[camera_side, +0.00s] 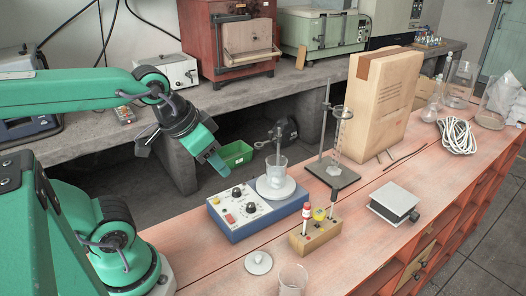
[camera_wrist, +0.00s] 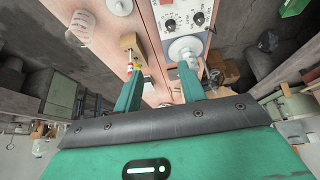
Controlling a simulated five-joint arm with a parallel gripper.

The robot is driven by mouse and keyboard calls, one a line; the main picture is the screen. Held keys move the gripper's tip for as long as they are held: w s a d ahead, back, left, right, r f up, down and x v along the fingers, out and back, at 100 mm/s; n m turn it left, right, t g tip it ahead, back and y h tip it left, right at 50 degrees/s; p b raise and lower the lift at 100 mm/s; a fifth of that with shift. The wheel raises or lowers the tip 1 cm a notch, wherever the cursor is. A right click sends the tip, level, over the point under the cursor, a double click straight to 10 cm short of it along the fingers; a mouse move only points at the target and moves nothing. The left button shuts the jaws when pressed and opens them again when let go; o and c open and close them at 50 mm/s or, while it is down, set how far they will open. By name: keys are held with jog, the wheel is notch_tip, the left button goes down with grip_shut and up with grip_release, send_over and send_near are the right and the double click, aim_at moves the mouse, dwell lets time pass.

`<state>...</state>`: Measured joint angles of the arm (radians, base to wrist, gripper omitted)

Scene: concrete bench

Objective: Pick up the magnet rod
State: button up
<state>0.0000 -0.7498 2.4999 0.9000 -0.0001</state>
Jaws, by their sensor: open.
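A wooden block (camera_side: 315,236) on the reddish bench holds a white upright piece with a red top (camera_side: 306,213) and a yellow-topped piece (camera_side: 319,214). I cannot tell for certain which piece is the magnet rod. My gripper (camera_side: 214,158) is raised in the air, left of and above the blue stirrer (camera_side: 257,212). In the wrist view, my gripper (camera_wrist: 160,70) has its two green fingers well apart with nothing held between them. The wooden block (camera_wrist: 131,42) shows beyond the left finger, and the red and white piece (camera_wrist: 130,70) is near that fingertip.
A glass beaker (camera_side: 277,172) stands on the stirrer's white plate. A white disc (camera_side: 258,262) and an empty beaker (camera_side: 292,281) are at the front.

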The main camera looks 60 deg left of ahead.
jog(key=n+g, duration=0.3)
jog(key=g, duration=0.3)
send_over(306, 218)
jog(key=shift+w+a+f, duration=0.1)
jog(key=shift+a+f, duration=0.05)
jog(key=shift+f, duration=1.35)
jog(key=shift+w+a+f, duration=0.1)
jog(key=shift+a+f, duration=0.05)
jog(key=shift+f, duration=1.35)
jog(key=shift+w+a+f, duration=0.1)
jog(key=shift+a+f, duration=0.05)
jog(key=shift+f, duration=1.35)
jog(key=shift+d+f, duration=0.15)
jog(key=shift+f, duration=3.75)
grip_shut()
